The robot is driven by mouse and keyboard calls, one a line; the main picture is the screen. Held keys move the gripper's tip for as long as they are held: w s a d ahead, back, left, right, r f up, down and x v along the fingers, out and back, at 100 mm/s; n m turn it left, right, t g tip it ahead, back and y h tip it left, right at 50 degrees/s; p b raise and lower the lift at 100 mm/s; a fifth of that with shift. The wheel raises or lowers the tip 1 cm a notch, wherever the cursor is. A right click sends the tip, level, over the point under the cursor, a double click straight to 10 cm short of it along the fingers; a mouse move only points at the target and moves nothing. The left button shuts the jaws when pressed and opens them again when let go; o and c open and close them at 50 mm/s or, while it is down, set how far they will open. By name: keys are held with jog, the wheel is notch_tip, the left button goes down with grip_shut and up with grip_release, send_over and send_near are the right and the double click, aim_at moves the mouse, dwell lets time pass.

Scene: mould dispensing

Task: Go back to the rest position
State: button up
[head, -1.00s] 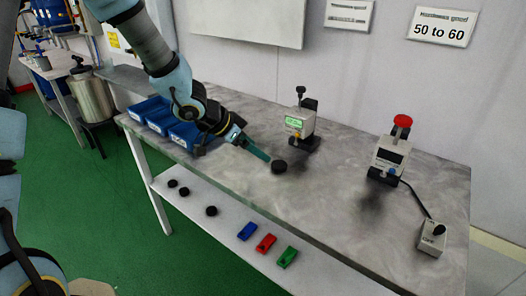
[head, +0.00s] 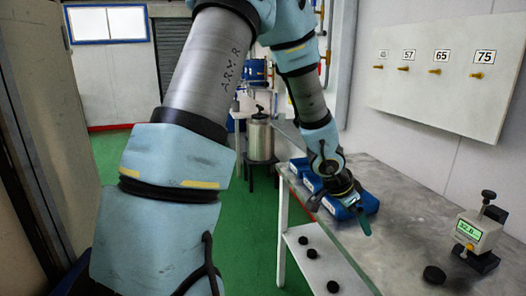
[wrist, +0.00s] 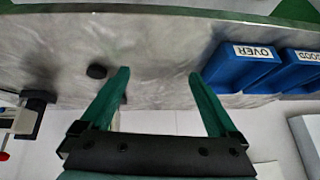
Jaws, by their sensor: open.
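My gripper (head: 340,215) hangs over the left part of the grey table (head: 395,235), near the blue bins, in the head view. In the wrist view its two green fingers (wrist: 158,76) are spread wide with nothing between them. A black round puck (head: 434,274) lies on the table, apart from the gripper. It also shows in the wrist view (wrist: 96,71), left of the fingers. My arm hides part of the bins in the head view.
Blue bins (head: 368,202) stand at the table's left end; one is labelled OVER (wrist: 240,68). A gauge with a green display (head: 478,235) stands on the right. Several black pucks (head: 311,253) lie on the lower shelf. A wall board (head: 440,75) carries numbered pegs.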

jog(key=w+a+r+n+t+y, duration=0.2)
jog(key=w+a+n+y, duration=0.15)
jog(key=a, duration=0.95)
jog(key=s+a+r+n+g+y, duration=0.1)
jog(key=s+a+n, duration=0.3)
jog(key=a, duration=0.5)
jog(key=s+a+r+n+g+y, duration=0.1)
jog(key=s+a+n, duration=0.3)
jog(key=a, duration=0.6)
jog(key=r+n, duration=0.1)
jog(key=n, duration=0.1)
jog(key=shift+s+a+r+n+g, duration=0.15)
jog(key=shift+s+r+n+g, duration=0.1)
jog(key=shift+s+n+g, duration=0.15)
jog(key=shift+o, duration=0.2)
